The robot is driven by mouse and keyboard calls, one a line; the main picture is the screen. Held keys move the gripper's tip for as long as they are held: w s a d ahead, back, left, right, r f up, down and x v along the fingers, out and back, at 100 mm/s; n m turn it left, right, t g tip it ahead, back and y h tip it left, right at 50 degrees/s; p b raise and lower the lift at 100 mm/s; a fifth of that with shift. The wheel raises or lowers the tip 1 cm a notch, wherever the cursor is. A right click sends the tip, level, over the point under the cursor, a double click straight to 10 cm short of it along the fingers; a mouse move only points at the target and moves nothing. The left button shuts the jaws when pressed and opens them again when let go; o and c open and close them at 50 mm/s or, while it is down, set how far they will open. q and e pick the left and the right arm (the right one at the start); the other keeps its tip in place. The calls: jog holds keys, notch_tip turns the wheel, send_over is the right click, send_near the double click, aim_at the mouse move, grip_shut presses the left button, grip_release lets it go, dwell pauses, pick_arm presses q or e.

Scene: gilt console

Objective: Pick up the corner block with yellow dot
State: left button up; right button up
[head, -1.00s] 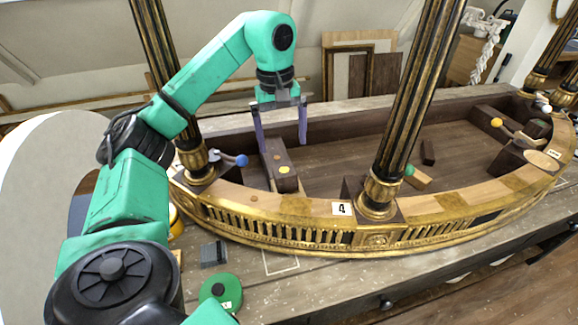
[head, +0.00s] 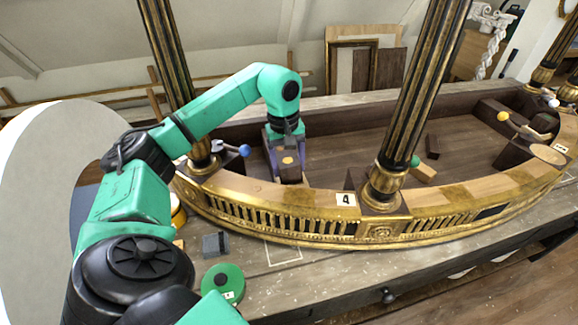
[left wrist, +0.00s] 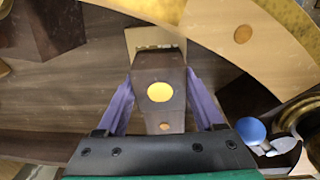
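The dark brown corner block (head: 291,175) with a yellow dot on top stands inside the near left end of the gilt console's curved rim. In the left wrist view the block (left wrist: 170,66) lies between my fingers, with the large yellow dot facing the camera and a smaller orange dot nearer the palm. My left gripper (head: 287,170) points down, its purple fingers on either side of the block. The fingers look open around it, and any contact at the tips is hard to tell. The block appears to rest in place. My right gripper is not in view.
A black-and-gold column (head: 412,100) stands right of the block, and another (head: 170,75) stands left. A blue-knobbed lever (head: 243,151) is close to the gripper's left. The gilt rim (head: 300,203) curves in front. The recessed floor (head: 350,150) to the right is mostly clear.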

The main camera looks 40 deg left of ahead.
aim_at(289, 161)
pick_arm(q)
jog(key=c, duration=0.3)
jog(key=shift+r, duration=0.15)
jog(key=shift+r, duration=0.25)
notch_tip(289, 161, up, 8)
notch_tip(289, 161, up, 11)
jog(key=p, duration=0.7)
jog(key=shift+d+r, duration=0.1)
jog(key=shift+d, duration=0.05)
